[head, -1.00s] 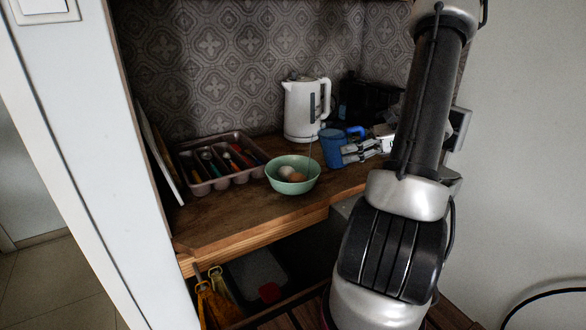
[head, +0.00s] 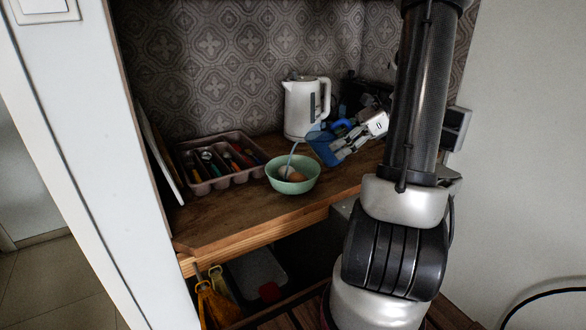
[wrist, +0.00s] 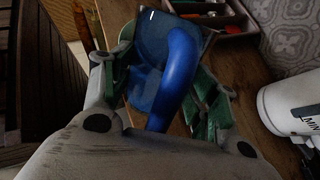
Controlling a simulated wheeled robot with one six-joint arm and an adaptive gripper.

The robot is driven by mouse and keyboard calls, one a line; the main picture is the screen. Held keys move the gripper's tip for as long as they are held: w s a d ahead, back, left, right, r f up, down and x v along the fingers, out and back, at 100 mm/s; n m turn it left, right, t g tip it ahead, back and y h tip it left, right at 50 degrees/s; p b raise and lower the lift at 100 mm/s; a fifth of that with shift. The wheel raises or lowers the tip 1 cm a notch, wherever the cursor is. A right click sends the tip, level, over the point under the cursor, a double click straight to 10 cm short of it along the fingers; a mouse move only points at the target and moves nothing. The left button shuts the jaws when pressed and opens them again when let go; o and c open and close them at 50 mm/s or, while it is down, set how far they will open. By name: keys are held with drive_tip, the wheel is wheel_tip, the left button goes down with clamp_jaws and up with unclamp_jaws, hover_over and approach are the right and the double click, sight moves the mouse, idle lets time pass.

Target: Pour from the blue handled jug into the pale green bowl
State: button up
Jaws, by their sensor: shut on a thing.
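The blue handled jug (head: 322,146) is tilted to the left, its mouth toward the bowl. A thin pale stream runs from its lip down into the pale green bowl (head: 293,188). The bowl stands upright on the wooden counter and holds egg-like round things. My gripper (head: 344,150) is shut on the jug, to the right of and above the bowl. In the wrist view the jug (wrist: 151,88) sits between the fingers (wrist: 165,100), with its handle toward the camera.
A white kettle (head: 303,108) stands close behind the jug; it also shows at the right of the wrist view (wrist: 290,105). A cutlery tray (head: 215,181) lies left of the bowl. The counter's front left is clear.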

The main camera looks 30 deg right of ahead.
sight(320, 157)
drive_tip(key=shift+w+a+r+g+h, duration=0.15)
drive_tip(key=shift+a+r+g+h, duration=0.1)
drive_tip(key=shift+h, duration=0.25)
drive_tip(key=shift+w+a+r+g+h, duration=0.15)
drive_tip(key=shift+g+h, duration=0.1)
drive_tip(key=shift+h, duration=0.25)
drive_tip(key=shift+a+f+g+h+p, duration=0.1)
drive_tip(key=shift+f+g+h+p, duration=0.15)
drive_tip(key=shift+g+h, duration=0.35)
drive_tip(key=shift+a+f+g+h+p, duration=0.1)
drive_tip(key=shift+g+h+p, duration=0.15)
drive_tip(key=shift+h, duration=0.55)
idle(0.8)
drive_tip(key=shift+w+a+f+g+h+p, duration=0.2)
drive_tip(key=shift+g+h+p, duration=0.25)
drive_tip(key=shift+h, duration=0.35)
idle(0.5)
drive_tip(key=shift+a+r, duration=0.1)
drive_tip(key=shift+w+a+r+h, duration=0.15)
drive_tip(key=shift+a+h, duration=0.1)
drive_tip(key=shift+h, duration=0.05)
drive_tip(key=shift+w+a+r+g+h, duration=0.35)
drive_tip(key=shift+a+g+h, duration=0.05)
drive_tip(key=shift+a, duration=0.25)
drive_tip(key=shift+w+a+f+g+h, duration=0.2)
drive_tip(key=shift+a+f+g+h, duration=0.15)
drive_tip(key=shift+h, duration=0.45)
